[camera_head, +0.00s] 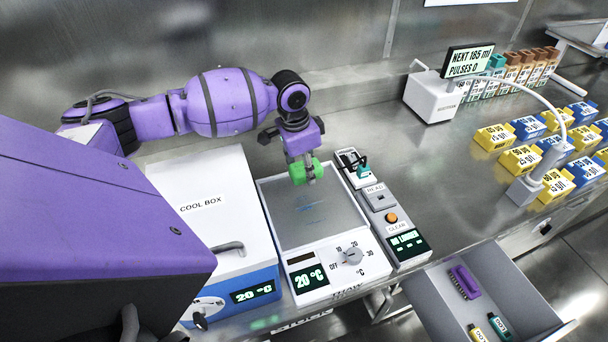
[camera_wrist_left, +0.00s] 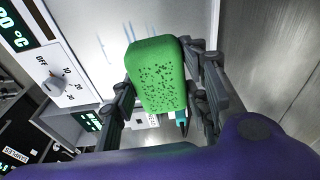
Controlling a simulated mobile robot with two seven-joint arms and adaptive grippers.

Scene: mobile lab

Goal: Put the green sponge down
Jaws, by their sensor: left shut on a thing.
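The green sponge (camera_head: 299,173) is held by my left gripper (camera_head: 306,172) over the back right part of a grey plate with a dial and a 20 °C display (camera_head: 292,224). In the left wrist view the sponge (camera_wrist_left: 157,76) sits between both fingers of my left gripper (camera_wrist_left: 160,98), which is shut on it. Faint blue streaks mark the plate near the sponge. I cannot tell whether the sponge touches the plate. My right gripper is not in view.
A white and blue cool box (camera_head: 204,205) stands left of the plate. A logger unit (camera_head: 400,238) with buttons stands right of it. An open drawer (camera_head: 440,300) juts out at the front right with a purple brush (camera_head: 464,282). Clear bench (camera_head: 430,165) lies further right.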

